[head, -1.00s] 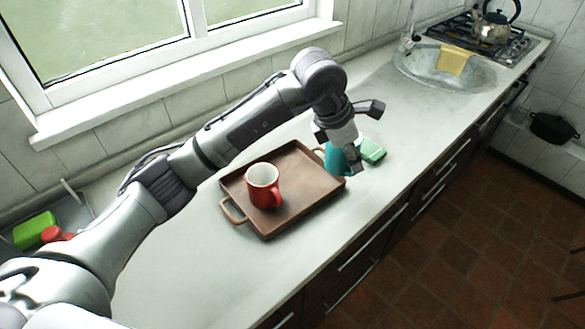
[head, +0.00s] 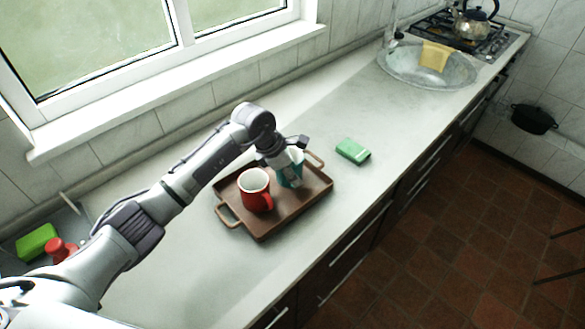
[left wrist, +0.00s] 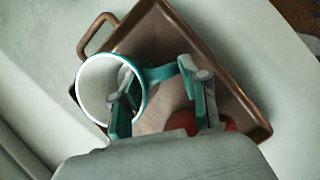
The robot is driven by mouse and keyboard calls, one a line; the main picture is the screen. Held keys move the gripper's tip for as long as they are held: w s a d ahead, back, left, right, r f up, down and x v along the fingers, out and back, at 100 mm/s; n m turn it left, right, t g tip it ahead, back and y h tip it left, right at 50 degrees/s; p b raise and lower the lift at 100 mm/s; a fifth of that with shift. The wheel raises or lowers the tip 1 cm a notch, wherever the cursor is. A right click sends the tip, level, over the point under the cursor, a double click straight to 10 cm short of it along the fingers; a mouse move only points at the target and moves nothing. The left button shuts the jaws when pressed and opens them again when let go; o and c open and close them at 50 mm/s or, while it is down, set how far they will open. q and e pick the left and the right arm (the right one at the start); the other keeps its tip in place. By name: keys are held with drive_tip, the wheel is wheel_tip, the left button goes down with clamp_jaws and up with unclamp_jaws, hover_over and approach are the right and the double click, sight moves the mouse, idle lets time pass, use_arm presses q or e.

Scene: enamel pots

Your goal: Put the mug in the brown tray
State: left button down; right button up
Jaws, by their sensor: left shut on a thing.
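A teal mug (head: 285,178) with a white inside is at the right part of the brown tray (head: 268,227). My left gripper (head: 294,180) is shut on it, at its handle side. In the left wrist view the teal mug (left wrist: 98,84) shows its open rim, and its handle lies between the fingers of the gripper (left wrist: 163,108). A red mug (head: 254,192) stands upright in the tray, left of the teal one. I cannot tell whether the teal mug touches the tray floor. My right gripper is not in view.
A green box-like thing (head: 353,151) lies on the counter right of the tray. A sink (head: 400,70) with a yellow cloth (head: 435,56) and a stove with a kettle (head: 474,28) are farther back.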

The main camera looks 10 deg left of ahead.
use_arm(q)
drive_tip(key=shift+f+b, duration=0.2)
drive_tip(key=shift+b, duration=0.1)
drive_tip(key=c, duration=0.6)
unclamp_jaws()
drive_tip(key=shift+r+p, duration=0.25)
drive_tip(key=shift+p, duration=0.1)
drive_tip(key=shift+b+v, duration=1.5)
drive_tip(key=shift+v, duration=4.45)
drive_tip(key=shift+s+f, duration=0.1)
drive_tip(key=shift+f, duration=0.05)
